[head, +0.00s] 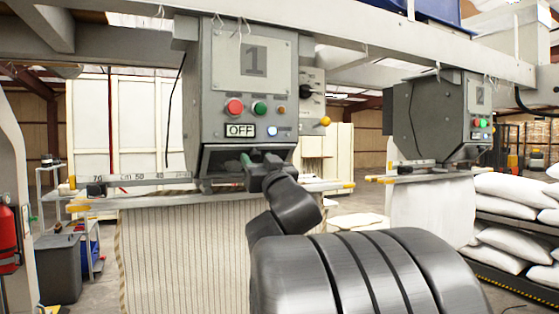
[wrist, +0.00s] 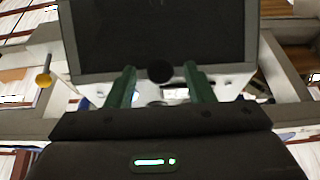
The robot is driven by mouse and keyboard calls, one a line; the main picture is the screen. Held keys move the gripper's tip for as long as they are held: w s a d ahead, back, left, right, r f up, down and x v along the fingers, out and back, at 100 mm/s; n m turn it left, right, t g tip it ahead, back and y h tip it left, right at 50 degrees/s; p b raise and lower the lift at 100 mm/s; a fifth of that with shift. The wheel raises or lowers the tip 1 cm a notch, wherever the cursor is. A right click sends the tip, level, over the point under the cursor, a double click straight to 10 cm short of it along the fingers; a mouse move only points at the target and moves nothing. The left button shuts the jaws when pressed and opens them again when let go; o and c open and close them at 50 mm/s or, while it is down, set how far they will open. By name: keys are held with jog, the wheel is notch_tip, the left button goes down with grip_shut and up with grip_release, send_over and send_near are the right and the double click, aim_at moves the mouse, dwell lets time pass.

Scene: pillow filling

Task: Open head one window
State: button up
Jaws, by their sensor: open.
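Head one (head: 241,85) is a grey box with a "1" plate, red and green buttons and a display reading OFF. Its dark window (wrist: 155,30) fills the upper middle of the wrist view, in a grey frame, and looks closed there. A round black knob (wrist: 160,71) sits at the window's edge. My gripper (wrist: 160,88) is open, with its green fingers on either side of the knob in the picture; I cannot tell if they touch it. In the head view my gripper (head: 248,161) is at the lower front of head one, partly hidden by my own arm.
Head two (head: 440,115) hangs to the right. Below head one are a ruler bar (head: 140,182) and a striped pillow cover (head: 190,250). A yellow knob (wrist: 43,80) sticks out at left in the wrist view. White sacks (head: 515,190) are stacked at far right.

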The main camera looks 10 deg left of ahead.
grip_shut()
jog(key=shift+f+b, duration=0.1)
jog(key=shift+b, duration=0.2)
